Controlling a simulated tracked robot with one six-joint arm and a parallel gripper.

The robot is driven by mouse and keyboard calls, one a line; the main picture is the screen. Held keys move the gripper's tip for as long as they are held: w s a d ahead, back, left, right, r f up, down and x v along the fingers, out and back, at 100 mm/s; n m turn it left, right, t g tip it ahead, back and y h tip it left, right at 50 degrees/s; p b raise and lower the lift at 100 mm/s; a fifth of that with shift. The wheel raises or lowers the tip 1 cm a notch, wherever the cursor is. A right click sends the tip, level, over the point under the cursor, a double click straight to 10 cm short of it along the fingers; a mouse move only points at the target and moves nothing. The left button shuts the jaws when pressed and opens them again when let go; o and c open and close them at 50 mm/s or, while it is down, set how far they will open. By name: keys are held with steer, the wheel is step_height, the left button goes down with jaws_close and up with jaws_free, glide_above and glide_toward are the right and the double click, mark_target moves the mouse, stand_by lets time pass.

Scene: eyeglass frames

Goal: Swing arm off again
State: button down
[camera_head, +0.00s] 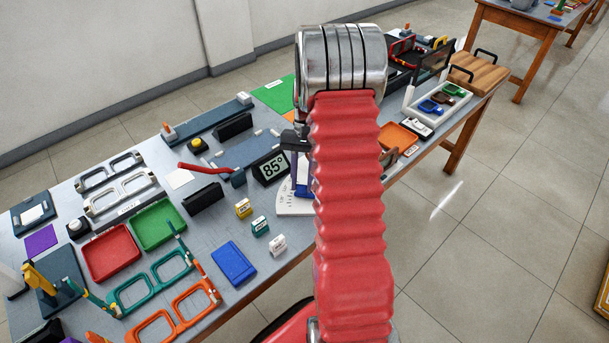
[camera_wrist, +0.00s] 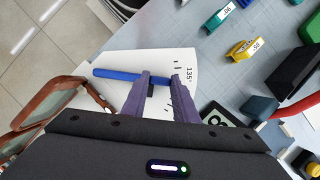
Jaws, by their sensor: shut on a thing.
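A white dial plate (camera_wrist: 128,58) with tick marks and a "135°" mark lies on the table; part of it shows in the head view (camera_head: 288,207). A blue swing arm (camera_wrist: 112,73) lies across the dial in the wrist view. My gripper (camera_wrist: 162,82) has its two purple-grey fingers down at this arm, one each side of a small dark part, and is shut on it. The fingers hide the arm's grip point. In the head view my own red arm covers most of the dial. A display (camera_head: 272,168) beside the dial reads 85°.
Brown eyeglass frames (camera_wrist: 45,100) lie close left of my gripper in the wrist view. Yellow (camera_head: 243,208), green (camera_head: 260,226) and white (camera_head: 278,244) label blocks stand near the dial. A red-handled lever (camera_head: 205,168) and black block (camera_head: 203,197) are left of the display.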

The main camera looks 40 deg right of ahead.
steer(key=shift+s+a+n+h, duration=0.45)
steer(key=shift+a+n, duration=0.2)
steer(key=shift+n, duration=0.25)
steer(key=shift+s, duration=0.1)
steer(key=c, duration=1.4)
jaws_free()
steer(key=shift+g, duration=0.3)
steer(key=shift+r, duration=0.15)
steer(key=v, duration=1.3)
steer(key=shift+d+r, duration=0.15)
steer(key=shift+r, duration=0.05)
